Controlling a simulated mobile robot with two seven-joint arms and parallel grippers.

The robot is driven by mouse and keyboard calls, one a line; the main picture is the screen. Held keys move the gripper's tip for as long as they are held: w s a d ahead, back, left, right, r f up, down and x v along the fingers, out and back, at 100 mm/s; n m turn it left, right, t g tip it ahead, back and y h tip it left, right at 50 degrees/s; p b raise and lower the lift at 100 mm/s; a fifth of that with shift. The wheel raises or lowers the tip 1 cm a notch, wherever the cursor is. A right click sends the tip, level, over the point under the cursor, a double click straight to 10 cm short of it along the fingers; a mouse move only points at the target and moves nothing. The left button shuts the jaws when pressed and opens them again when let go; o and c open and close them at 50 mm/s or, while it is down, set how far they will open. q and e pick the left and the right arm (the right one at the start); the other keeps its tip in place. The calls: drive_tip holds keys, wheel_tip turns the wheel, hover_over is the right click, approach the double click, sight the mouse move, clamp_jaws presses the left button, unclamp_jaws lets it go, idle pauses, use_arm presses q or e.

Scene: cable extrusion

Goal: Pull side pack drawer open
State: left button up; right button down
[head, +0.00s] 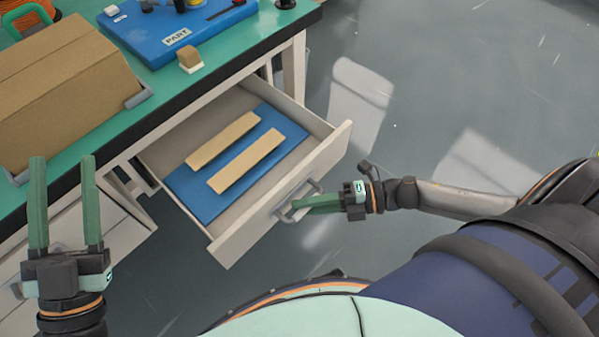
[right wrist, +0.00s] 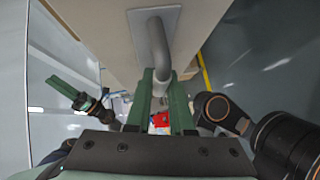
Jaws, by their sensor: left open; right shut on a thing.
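The side pack drawer (head: 235,243) is pulled well out from under the workbench in the head view. Inside it, two light wooden-looking strips (head: 245,167) lie on a blue liner (head: 194,203). Its grey bar handle (head: 309,183) is on the front panel. My right gripper (head: 296,206) is shut on the handle. The handle (right wrist: 159,40) also shows in the right wrist view, running between the green fingers (right wrist: 161,82). My left gripper (head: 63,165) is open and empty, fingers pointing up the picture, beside the bench's front edge at the left.
Grey floor (head: 420,95) lies open to the right of the drawer.

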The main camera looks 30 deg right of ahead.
use_arm(q)
drive_tip(key=shift+w+f+n+y, duration=0.15)
drive_tip(key=shift+f+n+y, duration=0.3)
drive_tip(key=shift+f, duration=0.3)
use_arm(e)
drive_tip(key=shift+s+d, duration=0.25)
drive_tip(key=shift+s, duration=0.2)
drive_tip(key=c, duration=0.8)
unclamp_jaws()
use_arm(q)
wheel_tip(320, 180, down, 13)
drive_tip(key=w+n+g+y+p, duration=0.2)
drive_tip(key=n+g+y, duration=0.1)
drive_tip(key=g+y, duration=0.1)
drive_tip(key=shift+a+g, duration=0.45)
drive_tip(key=shift+g, duration=0.15)
use_arm(e)
drive_tip(key=v, duration=1.2)
drive_tip(key=shift+d, duration=0.2)
